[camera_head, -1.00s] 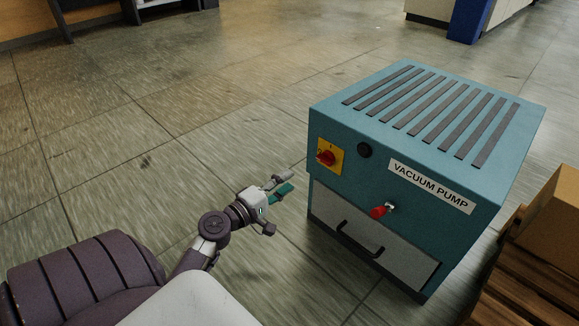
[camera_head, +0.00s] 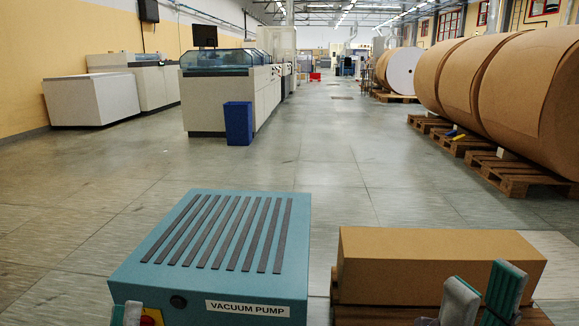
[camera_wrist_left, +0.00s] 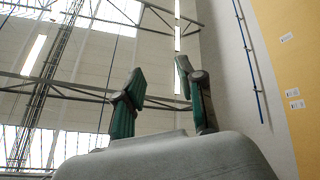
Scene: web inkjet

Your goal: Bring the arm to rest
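My left gripper (camera_head: 125,312) shows only its fingertips at the bottom left edge of the head view, in front of the vacuum pump's front left corner. In the left wrist view my left gripper (camera_wrist_left: 162,85) points up toward the ceiling, its two teal and grey fingers apart with nothing between them. My right gripper (camera_head: 483,280) stands upright at the bottom right, its fingers apart and empty, in front of the cardboard box in the picture. The arms behind both grippers are mostly out of view.
The teal vacuum pump (camera_head: 160,262) is close in front, with a brown cardboard box (camera_head: 420,262) to its right. Large brown paper rolls (camera_head: 448,75) lie on pallets at the right. A blue bin (camera_head: 238,123) and machines stand back left. The middle floor is clear.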

